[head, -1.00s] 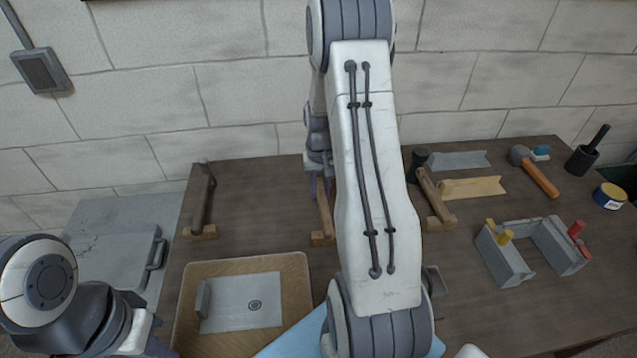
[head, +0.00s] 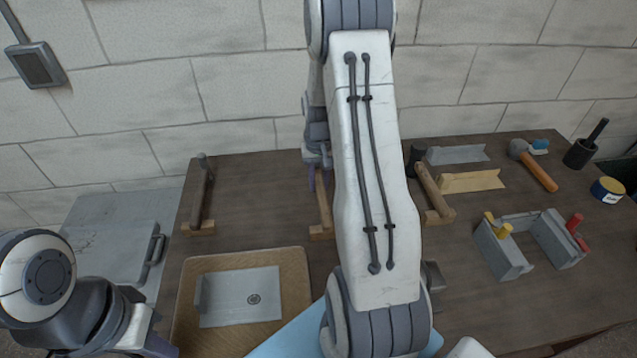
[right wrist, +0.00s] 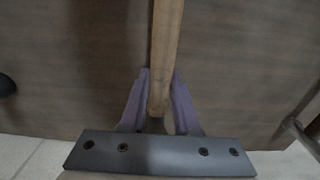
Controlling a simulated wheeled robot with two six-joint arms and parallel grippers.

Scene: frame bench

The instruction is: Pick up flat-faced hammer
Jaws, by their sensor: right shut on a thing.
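A pale wooden handle (right wrist: 165,55) runs up the right wrist view, its near end between the purple fingers of my right gripper (right wrist: 157,105), which is shut on it. In the head view my right gripper (head: 317,178) is at the far middle of the bench, partly behind my own arm. Part of the handle (head: 324,206) shows below it, by a small wooden block (head: 321,232). The tool's head is hidden, so I cannot tell its face shape. My left gripper (head: 158,345) is at the bottom left; its fingertips are cut off.
Wooden-handled tools rest at left (head: 201,195) and right (head: 432,190). A mallet-like tool (head: 535,167), black cup (head: 580,153), tin (head: 607,190) and grey block fixture (head: 530,242) stand right. A wooden tray (head: 295,263) holds a grey plate. The wall is behind.

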